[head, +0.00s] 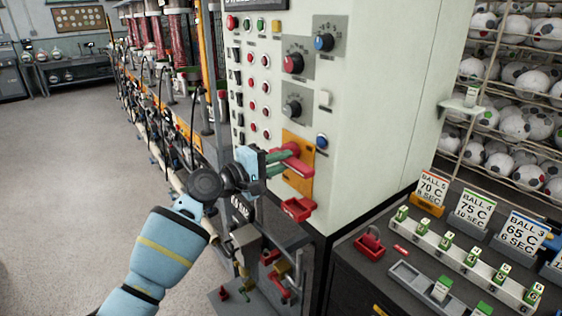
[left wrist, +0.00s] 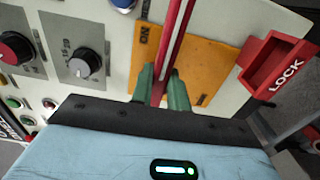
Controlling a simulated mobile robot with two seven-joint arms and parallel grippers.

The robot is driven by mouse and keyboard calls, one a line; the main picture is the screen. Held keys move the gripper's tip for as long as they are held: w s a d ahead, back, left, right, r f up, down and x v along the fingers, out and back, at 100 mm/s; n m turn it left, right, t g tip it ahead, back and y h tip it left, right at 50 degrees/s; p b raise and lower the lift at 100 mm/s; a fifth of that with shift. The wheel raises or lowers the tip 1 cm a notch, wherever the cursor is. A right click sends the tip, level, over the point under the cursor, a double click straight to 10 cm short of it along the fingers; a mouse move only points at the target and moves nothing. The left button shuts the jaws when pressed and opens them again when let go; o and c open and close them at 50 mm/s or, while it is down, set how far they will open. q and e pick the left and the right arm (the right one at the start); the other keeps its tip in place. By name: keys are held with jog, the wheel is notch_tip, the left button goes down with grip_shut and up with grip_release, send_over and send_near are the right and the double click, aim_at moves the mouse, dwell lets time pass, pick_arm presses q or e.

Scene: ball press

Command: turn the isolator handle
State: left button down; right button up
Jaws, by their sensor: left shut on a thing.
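The red isolator handle (head: 297,163) sits on an orange plate (head: 296,143) on the side of the pale control cabinet. My left gripper (head: 277,163) is at the handle, its green fingers shut on it. In the left wrist view the handle (left wrist: 177,45) runs up between the two green fingertips (left wrist: 161,85), with the orange plate (left wrist: 205,62) behind. "ON" is printed near the plate's upper left edge there. A red lock bracket (head: 298,209), marked "LOCK" in the left wrist view (left wrist: 277,72), is below the plate. My right gripper is not in view.
Dials (head: 292,63) and several buttons cover the cabinet (head: 385,120) above and left of the plate. A dark bench (head: 345,262) with a red padlock (head: 370,242), ball cards and switch rails stands at right. Open floor (head: 60,190) lies left.

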pick_arm(q)
jog(key=c, duration=1.4)
grip_release()
jog(key=shift+o, duration=0.2)
jog(key=shift+a, duration=0.1)
jog(key=v, duration=0.7)
jog(key=shift+s+a, duration=0.2)
jog(key=shift+s, duration=0.05)
